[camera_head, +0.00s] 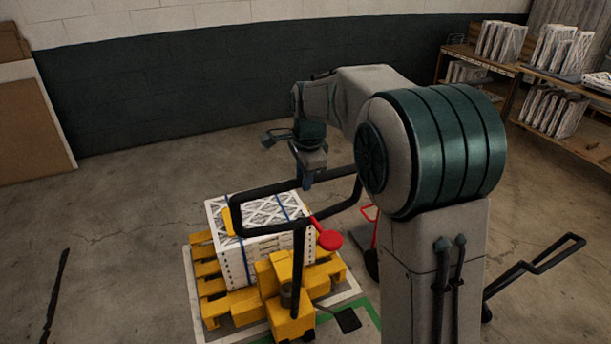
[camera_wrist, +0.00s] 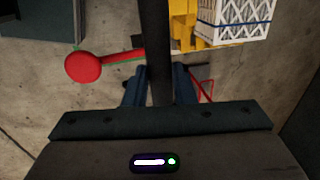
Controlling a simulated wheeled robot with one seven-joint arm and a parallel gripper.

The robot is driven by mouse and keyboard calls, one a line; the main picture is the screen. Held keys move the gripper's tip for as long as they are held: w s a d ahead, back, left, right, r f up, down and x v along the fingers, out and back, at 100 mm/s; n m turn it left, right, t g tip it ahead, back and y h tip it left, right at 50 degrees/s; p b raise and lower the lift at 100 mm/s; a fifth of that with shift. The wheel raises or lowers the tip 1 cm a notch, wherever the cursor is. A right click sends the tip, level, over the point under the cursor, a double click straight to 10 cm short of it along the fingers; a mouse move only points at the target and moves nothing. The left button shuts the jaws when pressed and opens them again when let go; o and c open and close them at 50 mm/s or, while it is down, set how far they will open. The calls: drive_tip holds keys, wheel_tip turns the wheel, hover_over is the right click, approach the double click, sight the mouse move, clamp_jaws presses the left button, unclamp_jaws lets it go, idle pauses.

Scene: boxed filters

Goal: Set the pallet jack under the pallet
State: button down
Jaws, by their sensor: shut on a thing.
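The yellow pallet jack (camera_head: 281,277) stands at the near side of the yellow pallet (camera_head: 207,268), with its black looped handle (camera_head: 268,189) raised. The handle shows as a dark bar in the wrist view (camera_wrist: 157,30). My gripper (camera_head: 308,182) is shut on the top bar of this handle; in the wrist view its fingers (camera_wrist: 160,88) lie on both sides of the bar. A red lever (camera_head: 329,239) juts from the handle and shows at the left in the wrist view (camera_wrist: 84,66). The jack's forks are hidden, so I cannot tell how far under the pallet they are.
White boxed filters (camera_head: 236,262) with blue straps sit on the pallet. Wooden shelves (camera_head: 530,75) stand back right. Another black handle (camera_head: 535,266) shows at right. Bare floor lies left.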

drive_tip(key=shift+w+a+r, duration=0.1)
drive_tip(key=shift+w+r, duration=0.1)
drive_tip(key=c, duration=1.2)
unclamp_jaws()
drive_tip(key=shift+c, duration=0.2)
drive_tip(key=shift+w+f, duration=0.15)
wheel_tip(320, 180, up, 14)
drive_tip(key=s+b, duration=0.1)
drive_tip(key=s, duration=0.1)
drive_tip(key=shift+s+d+f, duration=0.2)
drive_tip(key=shift+s+d, duration=0.2)
drive_tip(key=shift+d, duration=0.05)
drive_tip(key=s+d+f+n, duration=0.3)
drive_tip(key=s+f+n, duration=0.1)
drive_tip(key=s, duration=0.4)
drive_tip(key=s+d+f+n+t, duration=0.1)
drive_tip(key=s+d+f+n, duration=0.1)
drive_tip(key=s+f+n, duration=0.3)
drive_tip(key=s+d+f+n, duration=0.3)
drive_tip(key=s+f+n, duration=0.2)
drive_tip(key=s, duration=0.8)
drive_tip(key=shift+s+d+f+t+h, duration=0.25)
drive_tip(key=shift+d+f+t+h, duration=0.05)
drive_tip(key=shift+f, duration=0.1)
